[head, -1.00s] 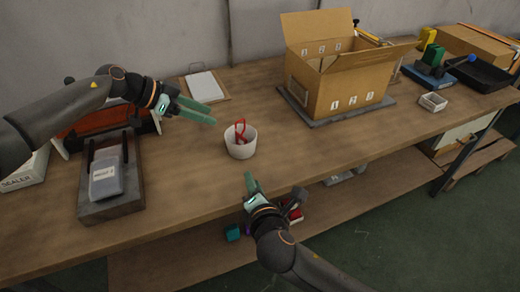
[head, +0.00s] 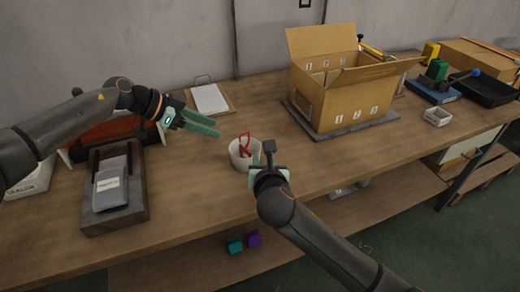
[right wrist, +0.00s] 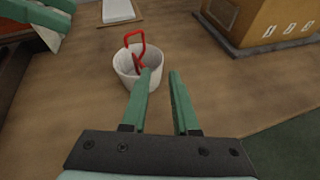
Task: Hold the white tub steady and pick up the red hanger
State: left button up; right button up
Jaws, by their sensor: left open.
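The white tub (head: 236,159) stands upright on the wooden table (head: 190,215). The red hanger (head: 244,142) stands in it and sticks up above the rim. My left gripper (head: 218,128) is open and empty, above and left of the tub. My right gripper (head: 262,155) is at the tub's right front side. The hanger (right wrist: 133,50) is clear of both grippers.
A cardboard box (head: 342,100) stands on a dark mat behind and right of the tub. A clipboard (head: 210,98) lies behind. A dark tray with a grey packet (head: 110,187) lies at left. A small white container (head: 437,116) is far right. The table in front of the tub is clear.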

aim_at(258, 144)
jog(key=x, duration=0.9)
jog(key=shift+w+a+f, duration=0.1)
jog(key=shift+w, duration=0.15)
grip_shut()
dwell(0.8)
